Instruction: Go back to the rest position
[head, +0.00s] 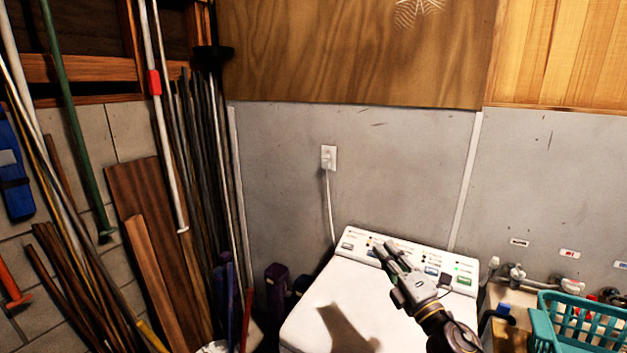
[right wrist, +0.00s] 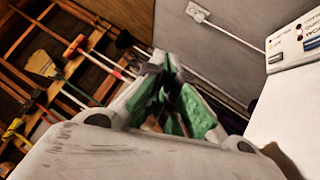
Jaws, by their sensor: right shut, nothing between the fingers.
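My right gripper (head: 385,250) is in the head view, above the white washing machine (head: 315,305) and in front of its control panel. It comes in from the lower right, and its fingers are closed with nothing between them. A dark shadow of the arm lies on the machine's top. In the right wrist view the fingers (right wrist: 172,95) with green pads show in the middle, and the machine's panel (right wrist: 290,45) is at the right edge. My left gripper is not in view.
A teal basket (head: 575,322) stands at the lower right beside taps (head: 515,272). Poles and boards (head: 150,250) lean against the left wall. A wall outlet (head: 328,157) with a white cord is behind the machine. The air above the machine's left part is clear.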

